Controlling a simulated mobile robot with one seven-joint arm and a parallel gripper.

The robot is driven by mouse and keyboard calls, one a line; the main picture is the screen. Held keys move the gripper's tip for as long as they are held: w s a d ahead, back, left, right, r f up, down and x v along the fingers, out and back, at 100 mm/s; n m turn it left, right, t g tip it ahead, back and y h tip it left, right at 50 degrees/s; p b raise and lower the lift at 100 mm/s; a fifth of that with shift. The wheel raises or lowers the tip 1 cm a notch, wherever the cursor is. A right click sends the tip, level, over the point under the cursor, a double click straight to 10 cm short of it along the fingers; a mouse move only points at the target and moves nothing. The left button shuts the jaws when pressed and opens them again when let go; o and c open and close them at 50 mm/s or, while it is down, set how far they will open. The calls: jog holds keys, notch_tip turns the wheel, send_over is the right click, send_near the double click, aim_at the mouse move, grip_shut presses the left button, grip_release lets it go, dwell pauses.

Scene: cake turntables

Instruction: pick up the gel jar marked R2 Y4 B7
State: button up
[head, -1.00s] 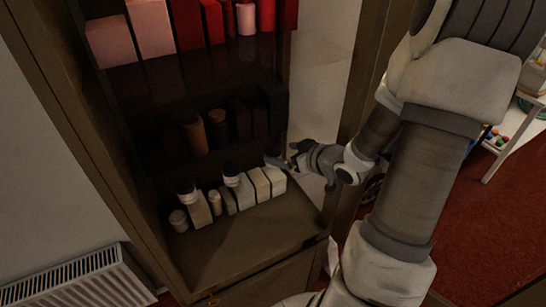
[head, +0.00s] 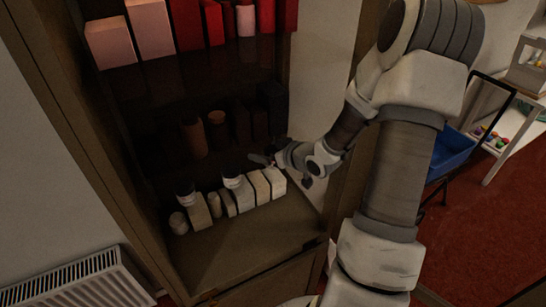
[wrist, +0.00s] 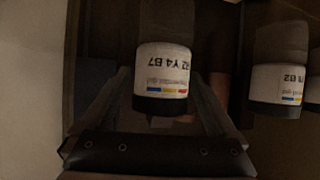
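The gel jar marked R2 Y4 B7 (wrist: 163,78) shows in the wrist view with a pale label, coloured stripes and dark ends. The first character of the mark is hard to read. My gripper (wrist: 158,100) is open, with a finger on each side of the jar in that picture; I cannot tell how far off it is. In the head view, my gripper (head: 262,160) is inside the cabinet, above the right end of the lower row. Two dark-and-white jars stand there, one at the left (head: 186,194) and one in the middle (head: 233,181); which is the marked one is unclear.
A second jar (wrist: 277,85), its mark ending in B2, stands to the right in the wrist view. Pale boxes (head: 262,188) crowd the lower shelf (head: 250,228), whose front is clear. Dark items (head: 216,131) stand on the shelf above. The cabinet's left side (head: 95,150) bounds the space.

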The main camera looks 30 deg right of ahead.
jog(key=c, duration=1.4)
